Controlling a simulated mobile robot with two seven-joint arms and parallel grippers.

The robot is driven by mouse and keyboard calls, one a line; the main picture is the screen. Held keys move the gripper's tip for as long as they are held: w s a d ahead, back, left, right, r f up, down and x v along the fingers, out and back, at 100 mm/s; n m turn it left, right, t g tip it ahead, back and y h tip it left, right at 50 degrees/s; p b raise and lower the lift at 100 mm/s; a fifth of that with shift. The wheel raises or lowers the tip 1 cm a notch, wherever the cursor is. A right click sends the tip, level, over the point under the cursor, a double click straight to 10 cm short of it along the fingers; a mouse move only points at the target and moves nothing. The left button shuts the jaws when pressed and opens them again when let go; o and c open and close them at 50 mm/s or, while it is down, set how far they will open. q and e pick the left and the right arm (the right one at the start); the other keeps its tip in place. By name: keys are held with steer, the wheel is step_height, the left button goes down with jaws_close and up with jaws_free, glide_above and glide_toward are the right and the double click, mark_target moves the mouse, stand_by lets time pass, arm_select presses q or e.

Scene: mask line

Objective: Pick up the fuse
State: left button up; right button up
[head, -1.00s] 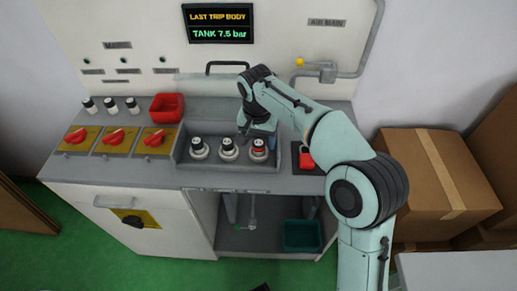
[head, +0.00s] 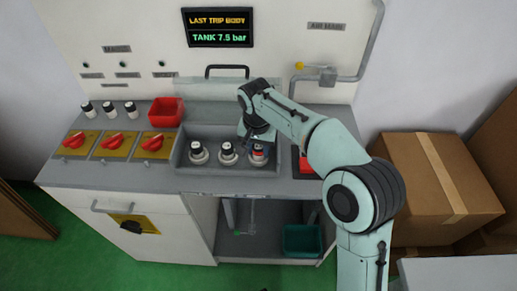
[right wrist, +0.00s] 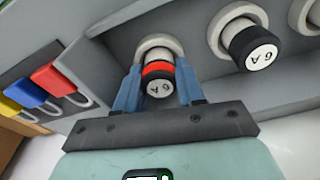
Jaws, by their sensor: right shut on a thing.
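The fuse with a red band (head: 259,154) is the rightmost of three capped fuses in the recessed grey tray (head: 180,157). The other two fuses, middle (head: 227,152) and left (head: 197,153), have black caps and pale socket rings. My left gripper is not in view.
Three small fuses (head: 108,107) and a red bin (head: 166,112) stand on the counter at the left, behind red rotary switches (head: 112,140). Red, yellow and blue padlocks (right wrist: 55,75) hang close beside my right gripper. Cardboard boxes (head: 430,185) stand at the right.

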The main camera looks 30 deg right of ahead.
mark_target(258, 146)
arm_select(q)
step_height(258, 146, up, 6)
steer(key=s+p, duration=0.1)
steer(key=p, duration=0.6)
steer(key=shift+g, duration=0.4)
arm_select(e)
step_height(258, 146, up, 20)
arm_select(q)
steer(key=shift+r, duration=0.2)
arm_select(e)
steer(key=shift+w+f, duration=0.1)
